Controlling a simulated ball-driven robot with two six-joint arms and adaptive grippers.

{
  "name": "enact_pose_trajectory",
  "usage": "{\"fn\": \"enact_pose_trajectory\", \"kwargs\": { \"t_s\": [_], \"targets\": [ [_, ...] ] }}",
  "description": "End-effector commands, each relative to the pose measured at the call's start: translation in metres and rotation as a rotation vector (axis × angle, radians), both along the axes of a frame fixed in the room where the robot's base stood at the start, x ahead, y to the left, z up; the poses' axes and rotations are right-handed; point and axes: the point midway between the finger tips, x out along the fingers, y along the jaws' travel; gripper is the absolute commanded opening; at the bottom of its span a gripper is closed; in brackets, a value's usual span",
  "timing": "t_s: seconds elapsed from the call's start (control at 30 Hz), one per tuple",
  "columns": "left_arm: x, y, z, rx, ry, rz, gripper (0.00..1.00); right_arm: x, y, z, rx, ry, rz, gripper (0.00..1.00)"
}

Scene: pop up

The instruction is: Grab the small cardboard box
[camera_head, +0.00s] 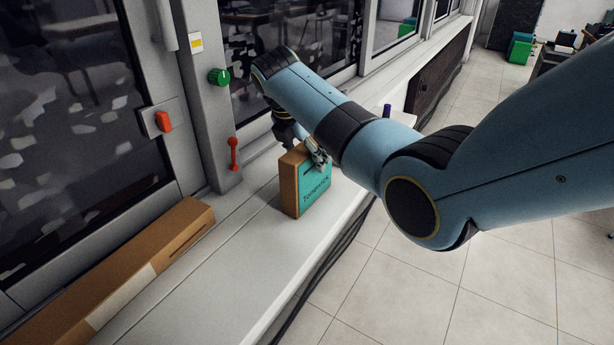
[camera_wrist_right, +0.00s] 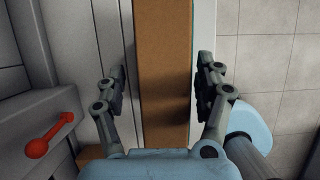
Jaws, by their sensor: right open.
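The small cardboard box (camera_head: 290,186) stands upright on the white ledge in the head view, brown on its side with a teal printed face. My right arm reaches over it from the right, and my right gripper (camera_head: 318,157) is at its upper part, partly hidden by the arm. In the right wrist view the brown side of a box (camera_wrist_right: 165,75) runs between the two fingers of my right gripper (camera_wrist_right: 161,90). The fingers are open, one on each side, with a gap to the box on the left and a narrower one on the right. My left gripper is not in view.
A long cardboard box (camera_head: 140,270) lies on the white ledge (camera_head: 265,255) at the lower left. A red lever (camera_head: 233,155), a green knob (camera_head: 218,76) and a red switch (camera_head: 163,122) are on the window frame. A dark purple object (camera_head: 387,110) stands farther along the ledge.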

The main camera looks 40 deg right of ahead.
Motion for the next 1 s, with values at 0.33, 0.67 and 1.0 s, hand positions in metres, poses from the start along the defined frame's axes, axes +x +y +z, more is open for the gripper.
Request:
{"fn": "enact_pose_trajectory", "kwargs": {
  "t_s": [0.33, 0.67, 1.0],
  "targets": [
    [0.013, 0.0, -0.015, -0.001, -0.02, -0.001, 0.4, 0.002, -0.017, -0.038, 0.0, 0.001, 0.0, 0.7],
    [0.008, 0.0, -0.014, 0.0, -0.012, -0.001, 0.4, 0.002, -0.016, -0.037, -0.001, 0.002, -0.001, 0.7],
    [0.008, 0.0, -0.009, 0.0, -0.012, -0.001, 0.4, 0.002, -0.016, -0.04, 0.0, 0.001, 0.0, 0.7]
  ]
}}
